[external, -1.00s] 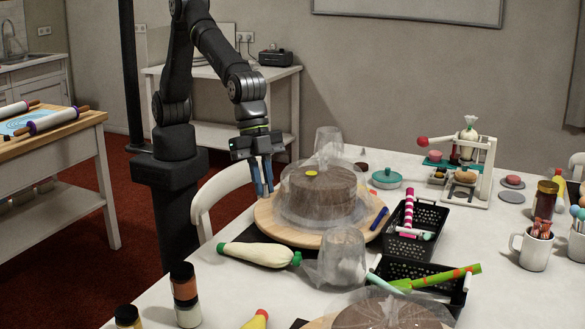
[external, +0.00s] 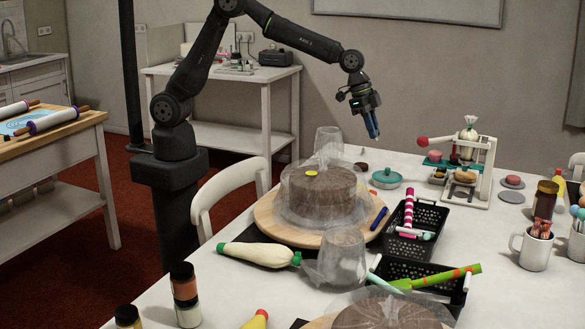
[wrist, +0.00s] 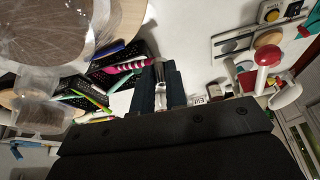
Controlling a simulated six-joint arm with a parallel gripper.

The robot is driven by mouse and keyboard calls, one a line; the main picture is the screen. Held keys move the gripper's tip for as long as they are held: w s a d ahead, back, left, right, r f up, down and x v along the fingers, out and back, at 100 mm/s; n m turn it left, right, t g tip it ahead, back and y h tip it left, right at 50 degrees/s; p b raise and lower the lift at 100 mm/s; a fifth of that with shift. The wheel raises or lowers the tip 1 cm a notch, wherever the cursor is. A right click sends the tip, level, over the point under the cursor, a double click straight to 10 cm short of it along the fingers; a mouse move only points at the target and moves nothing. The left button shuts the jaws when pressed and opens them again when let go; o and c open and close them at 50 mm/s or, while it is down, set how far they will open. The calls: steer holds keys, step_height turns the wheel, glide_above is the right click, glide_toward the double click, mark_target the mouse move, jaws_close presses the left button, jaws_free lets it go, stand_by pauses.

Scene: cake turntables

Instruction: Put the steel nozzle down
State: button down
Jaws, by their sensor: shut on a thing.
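My gripper (external: 373,134) hangs in the air above the far side of the white table, fingers pointing down. In the wrist view its two blue fingers (wrist: 159,68) are closed on a small shiny grey piece, the steel nozzle (wrist: 159,74), which sits between the tips. The nozzle is too small to make out in the external view. Nothing touches the nozzle from below in the external view; the gripper is clear of the tabletop.
A covered chocolate cake (external: 318,190) stands on a round wooden board (external: 268,222). A teal round lidded dish (external: 386,180) lies below the gripper. Black baskets (external: 432,222) hold tubes at centre right. A white stand (external: 484,172) with a red knob is to the right.

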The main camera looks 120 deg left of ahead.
steer(key=s+a+n, duration=0.2)
steer(key=s+a, duration=0.2)
steer(key=a, duration=1)
steer(key=n+y, duration=0.2)
steer(key=n, duration=0.2)
glide_above(350, 151)
steer(key=f, duration=0.5)
steer(key=s+f, duration=0.1)
steer(key=f, duration=1.1)
steer(key=shift+s+d, duration=0.15)
steer(key=shift+f, duration=2.3)
steer(key=shift+f, duration=0.1)
steer(key=c, duration=1.8)
jaws_free()
steer(key=shift+f, duration=0.1)
steer(key=o, duration=0.4)
steer(key=shift+c, duration=0.2)
